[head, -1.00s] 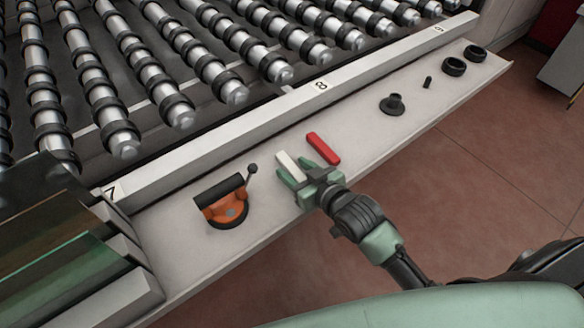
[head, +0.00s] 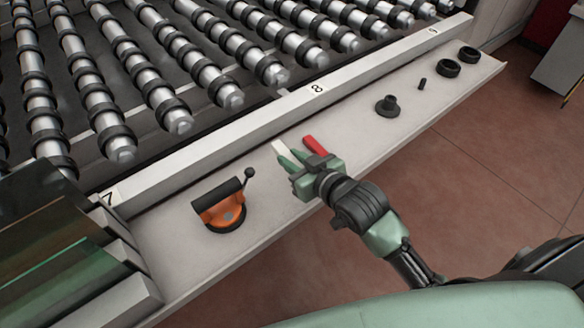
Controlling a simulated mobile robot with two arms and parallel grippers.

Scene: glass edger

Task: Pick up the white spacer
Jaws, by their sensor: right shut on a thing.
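The white spacer (head: 281,149) is a thin pale bar, its far end showing beyond my right gripper's fingers. My right gripper (head: 291,160) is shut on the spacer, and its green fingers hide the near part of the bar. I cannot clearly tell how high the spacer is above the pale ledge (head: 270,225). A red bar (head: 314,145) lies just to the right, its near end hidden behind the gripper. My left gripper is not in view.
An orange suction lifter (head: 220,207) with a black handle sits left on the ledge. A black flanged part (head: 387,107), a small black pin (head: 422,84) and black rings (head: 448,68) lie to the right. A rail (head: 240,132) and rollers border the ledge; glass panes (head: 60,255) stand at left.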

